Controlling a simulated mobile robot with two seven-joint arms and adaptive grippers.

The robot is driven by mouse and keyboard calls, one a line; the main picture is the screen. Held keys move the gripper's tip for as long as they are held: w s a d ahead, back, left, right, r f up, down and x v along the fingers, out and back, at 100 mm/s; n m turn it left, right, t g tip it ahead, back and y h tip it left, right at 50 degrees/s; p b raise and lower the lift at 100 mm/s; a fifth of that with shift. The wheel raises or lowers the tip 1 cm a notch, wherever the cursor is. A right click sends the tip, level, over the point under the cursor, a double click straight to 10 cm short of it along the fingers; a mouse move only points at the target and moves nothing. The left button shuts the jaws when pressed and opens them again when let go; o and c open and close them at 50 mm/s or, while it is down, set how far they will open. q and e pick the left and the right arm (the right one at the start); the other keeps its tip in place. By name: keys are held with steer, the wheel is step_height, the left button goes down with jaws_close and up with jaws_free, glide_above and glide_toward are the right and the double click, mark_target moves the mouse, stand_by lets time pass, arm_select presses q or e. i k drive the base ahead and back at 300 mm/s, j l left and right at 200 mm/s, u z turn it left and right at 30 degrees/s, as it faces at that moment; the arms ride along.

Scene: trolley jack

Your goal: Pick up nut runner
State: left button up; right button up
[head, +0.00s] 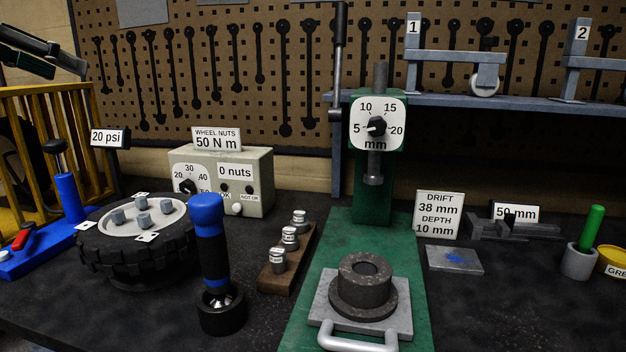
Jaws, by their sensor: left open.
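The nut runner appears to be the blue-handled tool (208,240) standing upright at the front, left of centre. It has a black grip band, a shiny metal lower part and its lower end sits in a round black base (221,317). My left gripper (66,58) shows in the top left corner, partly cut off by the picture edge. It is open and empty, well above and to the left of the tool. My right gripper is not in view.
A wheel (132,240) with nuts lies left of the tool, and a torque box (222,180) stands behind. A wooden block (288,262) with several sockets is right of it, then the green press (372,205). A yellow cage (52,130) stands at far left.

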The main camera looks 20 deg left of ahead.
mark_target(206, 213)
steer(key=k+l, duration=0.75)
steer(key=k, duration=0.15)
